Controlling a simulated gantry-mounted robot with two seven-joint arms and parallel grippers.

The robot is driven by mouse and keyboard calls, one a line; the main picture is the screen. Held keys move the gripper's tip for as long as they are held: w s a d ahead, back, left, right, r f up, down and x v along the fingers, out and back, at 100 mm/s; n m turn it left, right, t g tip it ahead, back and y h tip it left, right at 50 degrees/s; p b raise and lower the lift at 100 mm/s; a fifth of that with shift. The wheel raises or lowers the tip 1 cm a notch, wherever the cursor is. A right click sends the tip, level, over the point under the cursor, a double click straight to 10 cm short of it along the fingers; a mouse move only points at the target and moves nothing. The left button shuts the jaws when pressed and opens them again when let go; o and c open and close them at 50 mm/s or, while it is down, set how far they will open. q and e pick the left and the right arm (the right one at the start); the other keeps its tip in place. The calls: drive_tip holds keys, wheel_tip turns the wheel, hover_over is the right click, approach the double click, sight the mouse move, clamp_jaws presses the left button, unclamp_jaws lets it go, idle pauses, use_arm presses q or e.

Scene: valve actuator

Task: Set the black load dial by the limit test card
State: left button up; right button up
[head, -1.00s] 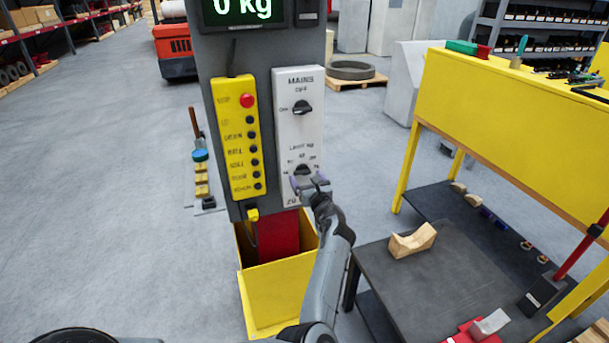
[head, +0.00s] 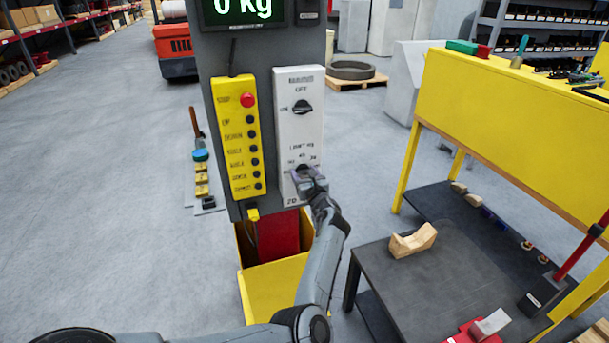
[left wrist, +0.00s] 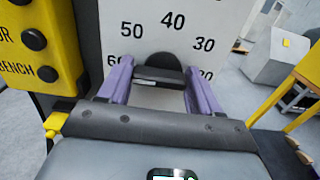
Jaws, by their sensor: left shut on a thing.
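The black load dial (head: 302,167) is the lower knob on the white control panel (head: 301,127). In the left wrist view the dial (left wrist: 160,66) sits below a printed scale with 50, 40 and 30, the 40 straight above it. My left gripper (head: 304,176) is at the panel, its purple fingers on either side of the dial and shut on it. The fingers hide part of the dial in the head view, and its exact setting is hard to read. I cannot pick out a limit test card. My right gripper is not in view.
A yellow button box (head: 238,137) is left of the panel, with an upper black knob (head: 302,107) above the dial. The display (head: 243,9) reads 0 kg. A dark table (head: 450,275) with a wooden V-block (head: 413,241) and a yellow bench (head: 500,110) stand right.

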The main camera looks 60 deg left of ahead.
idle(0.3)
use_arm(q)
drive_tip(key=m+b, duration=0.1)
drive_tip(key=m, duration=0.2)
drive_tip(key=shift+b, duration=0.4)
drive_tip(key=m+b, duration=0.1)
drive_tip(key=m, duration=0.3)
drive_tip(key=shift+w, duration=0.2)
drive_tip(key=shift+w+d+f+m+p, duration=0.15)
drive_tip(key=shift+m+p, duration=0.75)
drive_tip(key=shift+m, duration=3.9)
drive_tip(key=shift+a+f+m+p, duration=0.15)
drive_tip(key=shift+m+p, duration=0.7)
drive_tip(key=shift+m, duration=3.95)
drive_tip(key=shift+w+d+f+m+p, duration=0.15)
drive_tip(key=shift+m+p, duration=0.75)
drive_tip(key=shift+m, duration=3.9)
drive_tip(key=shift+s, duration=0.1)
